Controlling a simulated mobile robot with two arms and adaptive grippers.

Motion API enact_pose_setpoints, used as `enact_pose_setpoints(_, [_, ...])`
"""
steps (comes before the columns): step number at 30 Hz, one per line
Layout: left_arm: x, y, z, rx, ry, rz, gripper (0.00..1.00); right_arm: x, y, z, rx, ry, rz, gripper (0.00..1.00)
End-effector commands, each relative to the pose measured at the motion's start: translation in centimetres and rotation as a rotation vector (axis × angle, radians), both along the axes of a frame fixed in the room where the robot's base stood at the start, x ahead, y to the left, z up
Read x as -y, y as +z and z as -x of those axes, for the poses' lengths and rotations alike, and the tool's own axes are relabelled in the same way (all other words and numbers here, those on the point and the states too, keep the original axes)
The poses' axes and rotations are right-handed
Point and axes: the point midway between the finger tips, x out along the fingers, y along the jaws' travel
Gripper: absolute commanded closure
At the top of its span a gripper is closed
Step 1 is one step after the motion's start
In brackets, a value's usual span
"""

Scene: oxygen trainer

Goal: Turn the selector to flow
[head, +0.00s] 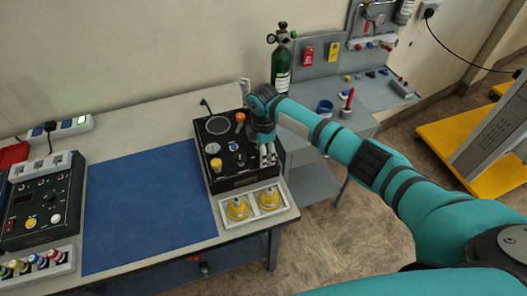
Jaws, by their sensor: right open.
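The oxygen trainer (219,178) is a black box with a round gauge (217,126), an orange-red knob (240,117), a yellow knob (216,164) and small dials on its top. It stands at the right end of the bench. My right gripper (267,158) is open over the right side of the box, pointing toward the front right. It hides part of the panel there. I cannot tell which control is the selector, or whether the fingers touch one. My left gripper is not in view.
Two yellow masks (239,209) sit in a white tray in front of the box. A blue mat (143,210) lies clear to the left, beside another black control unit (42,200). A green cylinder (282,62) and a grey side table (365,103) stand behind right.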

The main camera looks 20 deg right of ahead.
Motion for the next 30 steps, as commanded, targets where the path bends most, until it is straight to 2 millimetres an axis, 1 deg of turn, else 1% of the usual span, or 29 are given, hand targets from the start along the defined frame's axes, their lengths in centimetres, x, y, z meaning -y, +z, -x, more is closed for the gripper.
enact_pose_setpoints(5, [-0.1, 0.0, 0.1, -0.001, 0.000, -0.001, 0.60, 0.0, 0.5, 0.0, 0.000, 0.001, 0.000, 0.44])
enact_pose_setpoints(8, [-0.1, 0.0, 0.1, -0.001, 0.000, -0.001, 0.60, 0.0, 1.8, 0.0, 0.002, 0.001, -0.001, 0.44])
enact_pose_setpoints(15, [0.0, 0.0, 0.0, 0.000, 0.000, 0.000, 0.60, 0.0, 6.9, -0.1, 0.004, 0.001, -0.001, 0.44])
enact_pose_setpoints(18, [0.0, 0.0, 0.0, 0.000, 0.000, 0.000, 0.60, 0.0, 8.9, -0.1, 0.003, 0.000, 0.000, 0.44])
enact_pose_setpoints(21, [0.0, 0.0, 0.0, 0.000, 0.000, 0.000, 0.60, 0.0, 10.4, 0.0, 0.002, 0.001, 0.000, 0.44])
enact_pose_setpoints(25, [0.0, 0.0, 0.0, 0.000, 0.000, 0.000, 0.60, 0.0, 11.6, 0.0, 0.000, 0.000, 0.000, 0.44])
enact_pose_setpoints(30, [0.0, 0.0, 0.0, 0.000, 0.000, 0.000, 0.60, 0.0, 12.1, 0.0, 0.001, -0.001, 0.000, 0.44])
